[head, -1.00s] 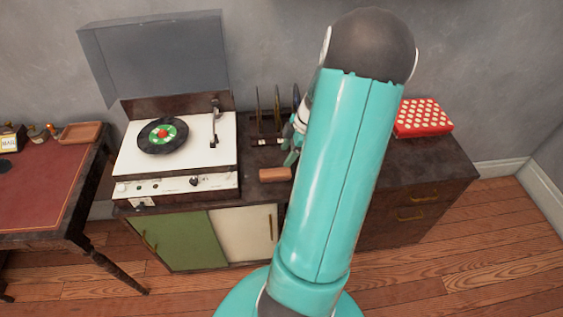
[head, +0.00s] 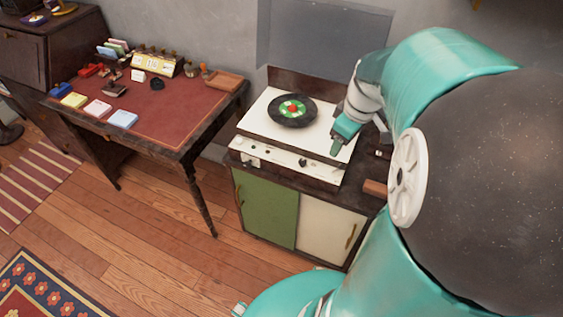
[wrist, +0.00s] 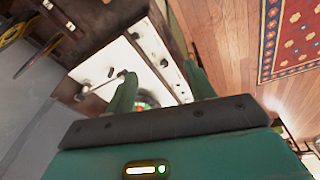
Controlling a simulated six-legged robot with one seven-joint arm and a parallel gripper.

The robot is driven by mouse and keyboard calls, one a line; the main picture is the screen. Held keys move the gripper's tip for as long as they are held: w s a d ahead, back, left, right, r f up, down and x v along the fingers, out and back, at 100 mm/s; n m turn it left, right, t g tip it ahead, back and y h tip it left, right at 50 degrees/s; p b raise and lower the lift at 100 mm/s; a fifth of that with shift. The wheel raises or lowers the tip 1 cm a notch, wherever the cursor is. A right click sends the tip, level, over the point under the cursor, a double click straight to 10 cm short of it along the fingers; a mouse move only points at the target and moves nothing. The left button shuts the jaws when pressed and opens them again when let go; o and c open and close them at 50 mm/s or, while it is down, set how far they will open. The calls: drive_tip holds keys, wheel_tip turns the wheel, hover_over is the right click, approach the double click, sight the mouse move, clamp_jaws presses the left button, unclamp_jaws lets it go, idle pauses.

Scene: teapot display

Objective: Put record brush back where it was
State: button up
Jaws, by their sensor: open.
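The record brush appears to be the brown block (head: 374,187) on the cabinet top, to the right of the record player (head: 262,130); my arm hides part of it in the head view. My gripper (head: 343,142) is over the right side of the record player, up and left of the block in the picture. In the wrist view its two green fingers (wrist: 158,88) are spread with nothing between them. A black record with a green and red label (head: 293,110) lies on the player. I cannot make out the brush in the wrist view.
The player's lid (head: 315,40) stands open behind it. A desk with a red top (head: 165,115) is to the left and holds stamps, paper pads and an orange tray (head: 223,82). Wooden floor (head: 130,215) is clear in front. My arm covers the right side.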

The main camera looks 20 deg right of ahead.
drive_tip(key=s+a+r+m+t, duration=0.1)
drive_tip(key=s+a+r+m, duration=0.1)
drive_tip(key=a, duration=0.8)
drive_tip(key=s+a+r+m+t, duration=0.2)
drive_tip(key=s+a+r, duration=0.3)
drive_tip(key=a, duration=0.4)
drive_tip(key=shift+a+r+m, duration=0.35)
drive_tip(key=shift+r+m, duration=0.15)
drive_tip(key=shift+r, duration=0.35)
